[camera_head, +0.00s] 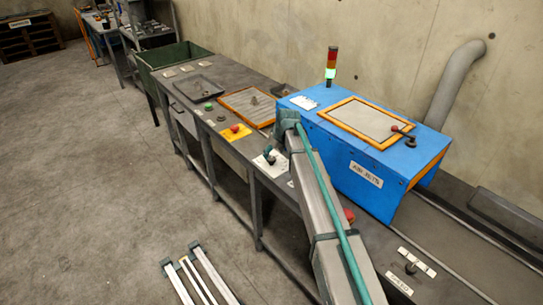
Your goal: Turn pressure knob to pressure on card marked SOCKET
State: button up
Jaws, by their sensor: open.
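A dark knob or lever (270,157) stands on a white plate at the front edge of the bench, left of my arm. Another small dark knob (411,268) sits by white label strips at the lower right. I cannot tell which is the pressure knob. My arm rises from the bottom across the bench to a joint left of the blue cabinet. I cannot make out my gripper.
The blue cabinet (345,190) has an orange-framed window and a lit green signal tower (331,67). A yellow plate with a red button (235,130), a green button (208,106) and a dark tray (192,88) are on the bench.

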aim_at(271, 158)
jog(key=shift+p+x, duration=0.35)
jog(key=shift+x, duration=1.7)
jog(key=c, duration=1.1)
